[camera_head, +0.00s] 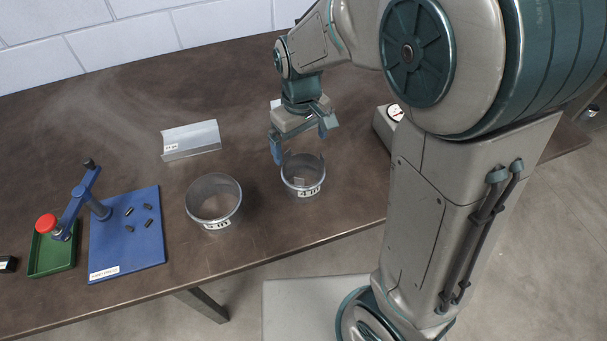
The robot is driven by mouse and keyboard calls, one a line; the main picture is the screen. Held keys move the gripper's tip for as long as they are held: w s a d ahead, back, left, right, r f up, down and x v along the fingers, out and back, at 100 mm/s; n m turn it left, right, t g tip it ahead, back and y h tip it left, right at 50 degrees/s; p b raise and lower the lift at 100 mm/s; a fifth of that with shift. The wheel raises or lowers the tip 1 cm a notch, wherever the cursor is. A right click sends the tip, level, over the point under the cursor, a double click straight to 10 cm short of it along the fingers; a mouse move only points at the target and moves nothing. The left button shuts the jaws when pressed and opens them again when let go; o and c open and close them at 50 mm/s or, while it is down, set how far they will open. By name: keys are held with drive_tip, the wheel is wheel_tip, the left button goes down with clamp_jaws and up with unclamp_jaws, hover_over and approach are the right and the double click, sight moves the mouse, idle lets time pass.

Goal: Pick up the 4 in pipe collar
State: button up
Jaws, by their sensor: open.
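Two round metal collars with white labels stand on the brown table. The smaller collar (302,188) is at the right, and its label is too small to read surely. The larger collar (214,206) stands to its left. My gripper (298,155) is open and points down over the smaller collar. Its fingers are near that collar's far rim, one toward the left and one toward the right. I cannot tell whether they touch the rim. No object shows held between the fingers.
A bent sheet-metal piece (191,140) lies behind the collars. A grey device with a dial (394,113) stands right.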

approach(303, 173)
drive_tip(key=s+f, duration=0.2)
drive_tip(key=f, duration=0.1)
drive_tip(key=s+f, duration=0.1)
drive_tip(key=f, duration=0.1)
drive_tip(key=shift+s+a+p, duration=0.1)
drive_tip(key=shift+s+p, duration=0.2)
drive_tip(key=shift+p, duration=0.1)
drive_tip(key=c, duration=0.8)
